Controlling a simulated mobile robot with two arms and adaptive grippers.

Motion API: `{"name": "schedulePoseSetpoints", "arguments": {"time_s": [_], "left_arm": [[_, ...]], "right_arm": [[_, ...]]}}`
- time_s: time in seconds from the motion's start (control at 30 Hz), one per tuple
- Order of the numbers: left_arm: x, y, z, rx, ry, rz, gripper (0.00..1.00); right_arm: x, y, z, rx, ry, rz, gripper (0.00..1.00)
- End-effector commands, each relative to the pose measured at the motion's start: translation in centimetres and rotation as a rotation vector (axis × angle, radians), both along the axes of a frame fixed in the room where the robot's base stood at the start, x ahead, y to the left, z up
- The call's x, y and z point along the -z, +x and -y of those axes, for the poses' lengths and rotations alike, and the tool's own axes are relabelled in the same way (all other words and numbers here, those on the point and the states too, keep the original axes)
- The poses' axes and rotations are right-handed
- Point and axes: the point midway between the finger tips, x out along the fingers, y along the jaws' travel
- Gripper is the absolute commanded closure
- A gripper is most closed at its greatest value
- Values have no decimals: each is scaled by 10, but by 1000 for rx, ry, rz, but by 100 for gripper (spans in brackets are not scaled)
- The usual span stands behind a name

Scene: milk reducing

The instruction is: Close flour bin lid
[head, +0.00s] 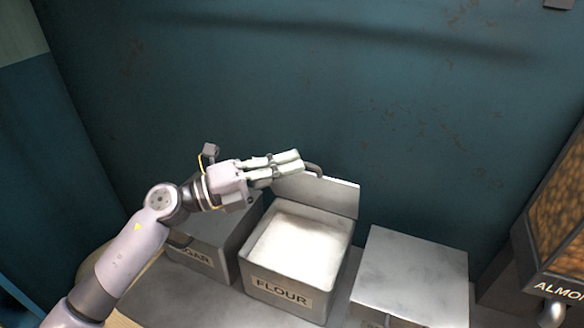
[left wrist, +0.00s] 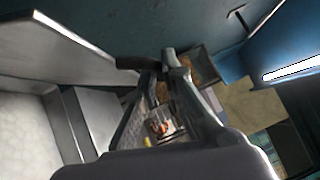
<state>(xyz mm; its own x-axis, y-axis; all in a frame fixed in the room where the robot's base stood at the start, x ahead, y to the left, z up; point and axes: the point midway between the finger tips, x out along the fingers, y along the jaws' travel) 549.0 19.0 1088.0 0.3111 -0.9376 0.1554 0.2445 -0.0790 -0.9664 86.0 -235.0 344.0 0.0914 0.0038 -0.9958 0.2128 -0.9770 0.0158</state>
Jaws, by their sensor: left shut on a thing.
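The flour bin (head: 323,283) is a grey metal box labelled FLOUR, filled with white flour (head: 300,238). Its lid (head: 338,196) stands open and raised at the back edge. A dark curved handle (head: 315,168) sits on the lid's top edge. My left gripper (head: 290,162) reaches in from the left, above the bin, and is shut on the lid handle. The fingers hide part of the handle and lid. In the left wrist view the lid (left wrist: 50,45) is at upper left, with the fingertips (left wrist: 172,68) at the dark handle. My right gripper is not in view.
A closed sugar bin (head: 205,255) stands to the left, partly under my left arm. A closed metal bin (head: 415,262) stands to the right. An almond dispenser (head: 560,225) is at the far right. A teal wall (head: 400,100) rises close behind.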

Motion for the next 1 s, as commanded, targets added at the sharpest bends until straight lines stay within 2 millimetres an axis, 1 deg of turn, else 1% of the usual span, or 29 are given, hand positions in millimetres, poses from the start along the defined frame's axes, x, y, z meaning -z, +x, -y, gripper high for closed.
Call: {"name": "schedulePoseSetpoints", "arguments": {"time_s": [0.03,0.1,0.53,0.57,0.67,1.0], "left_arm": [[4,-1,-1,-1,-2,7,100],[4,-3,-2,-2,-5,14,100],[3,-4,-2,-1,-8,20,100],[3,-4,-2,-1,-8,20,89],[3,-4,-2,-1,-8,20,83],[3,-4,-4,-1,-8,18,82]], "right_arm": [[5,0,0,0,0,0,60],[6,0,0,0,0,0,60],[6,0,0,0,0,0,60],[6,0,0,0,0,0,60],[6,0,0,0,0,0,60],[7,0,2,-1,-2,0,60]]}}
